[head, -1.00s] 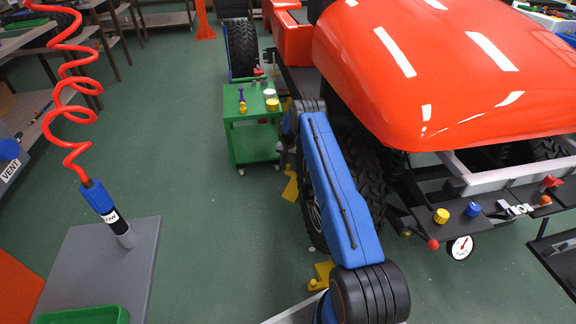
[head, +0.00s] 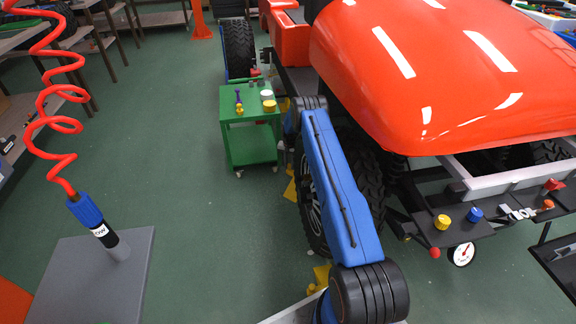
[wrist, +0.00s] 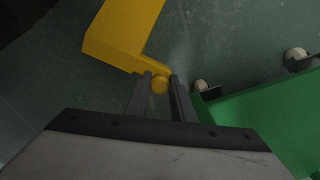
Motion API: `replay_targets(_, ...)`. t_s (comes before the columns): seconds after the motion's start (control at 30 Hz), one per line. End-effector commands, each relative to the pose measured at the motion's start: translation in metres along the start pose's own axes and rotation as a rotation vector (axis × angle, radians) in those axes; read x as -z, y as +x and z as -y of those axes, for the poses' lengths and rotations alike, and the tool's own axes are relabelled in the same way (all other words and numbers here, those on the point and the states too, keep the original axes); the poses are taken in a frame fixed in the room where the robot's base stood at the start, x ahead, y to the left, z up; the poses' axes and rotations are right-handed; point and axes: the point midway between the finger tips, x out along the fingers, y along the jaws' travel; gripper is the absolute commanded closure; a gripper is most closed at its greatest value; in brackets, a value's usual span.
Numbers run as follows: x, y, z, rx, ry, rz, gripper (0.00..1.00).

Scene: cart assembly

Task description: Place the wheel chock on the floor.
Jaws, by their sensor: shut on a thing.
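In the head view my blue arm hides the gripper. Two yellow pieces show beside the vehicle's wheel there, one by its far side (head: 291,190) and one nearer (head: 321,273); I cannot tell which is held.
A green cart (head: 250,147) on casters stands left of the wheel; its edge also shows at right in the wrist view (wrist: 265,120). The red-bodied vehicle (head: 440,80) fills the right. A grey stand (head: 95,275) with a red coiled hose is at left. Floor between is clear.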

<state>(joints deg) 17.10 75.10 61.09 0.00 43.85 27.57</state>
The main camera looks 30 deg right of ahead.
Motion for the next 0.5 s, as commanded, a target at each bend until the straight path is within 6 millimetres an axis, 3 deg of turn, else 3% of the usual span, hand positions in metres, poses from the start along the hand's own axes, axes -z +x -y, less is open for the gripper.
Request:
replay_targets(0.33, 0.0006, -0.0005, -0.0020, 0.000, -0.001, -0.001, 1.00)
replay_targets(0.37, 0.0006, -0.0005, -0.0020, 0.000, -0.001, -0.001, 0.76)
replay_targets(0.4, 0.0006, -0.0005, -0.0020, 0.000, -0.001, -0.001, 0.66)
replay_targets(0.43, 0.0005, -0.0005, -0.0020, 0.000, -0.001, -0.001, 0.59)
replay_targets(0.5, 0.0005, -0.0004, -0.0020, 0.000, -0.001, -0.001, 0.56)
